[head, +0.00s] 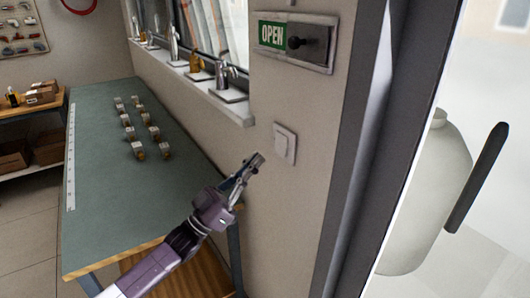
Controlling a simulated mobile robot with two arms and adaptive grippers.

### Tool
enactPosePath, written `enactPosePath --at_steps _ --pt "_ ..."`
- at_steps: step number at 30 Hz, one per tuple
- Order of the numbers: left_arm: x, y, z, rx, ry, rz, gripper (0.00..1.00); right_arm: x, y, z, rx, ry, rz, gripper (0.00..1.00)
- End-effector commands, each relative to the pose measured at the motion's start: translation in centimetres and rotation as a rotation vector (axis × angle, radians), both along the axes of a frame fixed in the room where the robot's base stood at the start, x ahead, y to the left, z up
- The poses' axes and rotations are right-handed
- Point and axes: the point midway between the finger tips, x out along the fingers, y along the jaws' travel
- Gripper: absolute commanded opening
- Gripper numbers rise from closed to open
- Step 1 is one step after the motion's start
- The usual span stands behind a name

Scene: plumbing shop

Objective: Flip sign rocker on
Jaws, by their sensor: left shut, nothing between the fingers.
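The white rocker switch (285,144) is on the beige wall, below the sign plate. The sign (271,34) is a green panel reading OPEN, set in a metal plate (321,66) with a dark knob (296,42). My left gripper (257,160) is shut and empty. Its fingertips point up and right, just left of the rocker in the picture. I cannot tell whether they touch the wall or the rocker. Which way the rocker is tilted is too small to tell. My right gripper is not in view.
A green-topped table (98,187) with several small fittings (139,150) and a white ruler strip (71,155) stands at the left. Several taps (196,66) line the window sill (215,99). A dark door frame (352,150) is right of the rocker.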

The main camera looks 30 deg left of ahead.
Motion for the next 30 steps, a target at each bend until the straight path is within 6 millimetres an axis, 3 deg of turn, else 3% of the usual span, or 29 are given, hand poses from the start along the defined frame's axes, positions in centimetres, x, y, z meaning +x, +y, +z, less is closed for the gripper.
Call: enactPosePath --at_steps 9,24,30 --pt "3.4 -1.0 -0.7 -0.002 0.007 0.007 0.00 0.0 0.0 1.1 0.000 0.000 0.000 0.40" --pt "3.9 -1.2 -1.1 0.000 0.010 0.007 0.00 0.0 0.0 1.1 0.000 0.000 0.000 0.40" --pt "4.3 -1.4 -1.8 -0.015 -0.023 0.008 0.00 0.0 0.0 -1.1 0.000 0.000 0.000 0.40"
